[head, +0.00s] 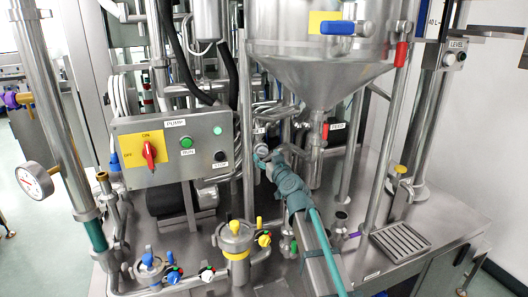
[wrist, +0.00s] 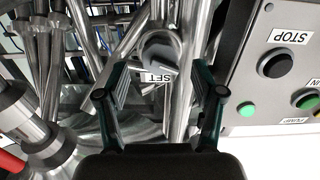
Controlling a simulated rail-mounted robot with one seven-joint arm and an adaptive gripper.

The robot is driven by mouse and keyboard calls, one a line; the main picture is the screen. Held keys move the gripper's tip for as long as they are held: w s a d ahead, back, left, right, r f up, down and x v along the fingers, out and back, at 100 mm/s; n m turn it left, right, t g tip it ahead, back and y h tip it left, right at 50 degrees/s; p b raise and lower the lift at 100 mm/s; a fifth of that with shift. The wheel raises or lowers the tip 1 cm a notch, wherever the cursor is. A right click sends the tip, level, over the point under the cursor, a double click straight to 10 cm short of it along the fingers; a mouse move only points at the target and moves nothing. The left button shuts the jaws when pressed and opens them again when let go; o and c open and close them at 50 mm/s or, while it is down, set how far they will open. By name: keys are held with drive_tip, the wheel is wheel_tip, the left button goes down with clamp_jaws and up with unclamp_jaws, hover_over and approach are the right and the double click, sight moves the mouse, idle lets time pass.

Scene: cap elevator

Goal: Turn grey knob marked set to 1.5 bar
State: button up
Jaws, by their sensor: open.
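In the head view the knob (head: 263,149) is small, just below the SET tag and partly hidden by my gripper. My gripper (wrist: 159,72) is open, with one finger on each side of the tag and the knob just beyond the fingertips. Nothing is between the fingers in their grip. In the head view my gripper (head: 268,162) reaches in from the lower right. The knob's setting cannot be read.
A control box (head: 168,150) with a red switch and buttons stands left of my gripper; it also shows close at the right of the wrist view (wrist: 250,60). A steel hopper (head: 320,65) hangs above right. Pipes crowd the knob. A round gauge (head: 35,180) is far left.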

sight(265, 154)
drive_tip(key=shift+x, duration=1.55)
drive_tip(key=c, duration=1.1)
drive_tip(key=shift+m, duration=0.4)
drive_tip(key=m+b, duration=0.1)
drive_tip(key=m, duration=0.3)
drive_tip(key=shift+m+b, duration=0.3)
drive_tip(key=m, duration=0.4)
drive_tip(key=shift+m, duration=0.4)
